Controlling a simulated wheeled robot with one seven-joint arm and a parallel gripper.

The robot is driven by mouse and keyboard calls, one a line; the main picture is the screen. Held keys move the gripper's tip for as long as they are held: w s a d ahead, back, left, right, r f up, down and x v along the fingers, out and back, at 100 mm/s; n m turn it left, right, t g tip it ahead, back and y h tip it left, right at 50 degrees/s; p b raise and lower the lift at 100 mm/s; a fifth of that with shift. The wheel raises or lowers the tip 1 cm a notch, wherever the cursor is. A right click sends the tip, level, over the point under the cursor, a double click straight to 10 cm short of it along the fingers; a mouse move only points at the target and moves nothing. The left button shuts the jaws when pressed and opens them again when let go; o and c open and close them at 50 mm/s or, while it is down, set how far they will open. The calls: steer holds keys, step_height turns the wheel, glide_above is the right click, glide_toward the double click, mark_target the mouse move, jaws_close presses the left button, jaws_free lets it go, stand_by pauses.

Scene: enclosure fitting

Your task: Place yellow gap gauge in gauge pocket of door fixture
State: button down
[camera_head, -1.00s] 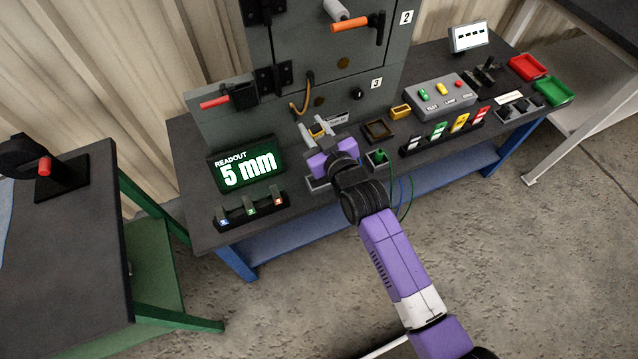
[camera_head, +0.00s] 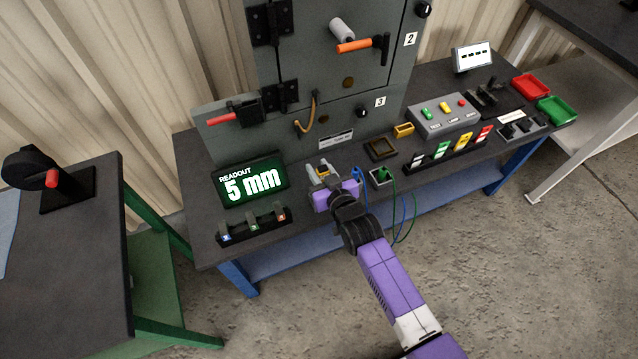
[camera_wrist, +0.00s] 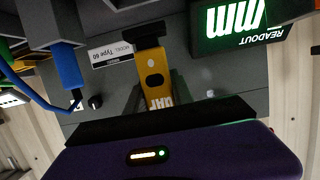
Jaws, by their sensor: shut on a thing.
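The yellow gap gauge (camera_wrist: 154,78) is upright in the wrist view, with dark openings in its face and white lettering at its lower end. My gripper (camera_wrist: 153,98) is shut on it, one finger on each side. A black piece lies at the gauge's far end; I cannot tell whether it touches. In the head view my gripper (camera_head: 322,172) is low over the bench, in front of the grey cabinet, with a bit of yellow between the fingers. The door fixture is the grey cabinet (camera_head: 330,95) with its hinged door. I cannot make out the gauge pocket for certain.
The green readout (camera_head: 252,181) shows 5 mm, left of my gripper. A blue plug (camera_wrist: 67,66) with its cable is close beside the gauge; a green plug (camera_head: 386,172) stands to the right.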

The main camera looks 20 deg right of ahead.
steer(key=shift+f+b, duration=0.4)
steer(key=shift+f, duration=3)
steer(key=shift+f, duration=0.2)
steer(key=c, duration=1.1)
jaws_free()
steer(key=shift+r, duration=0.1)
steer(key=shift+r, duration=0.1)
steer(key=p+v, duration=0.1)
steer(key=v, duration=1.1)
steer(key=shift+s, duration=0.1)
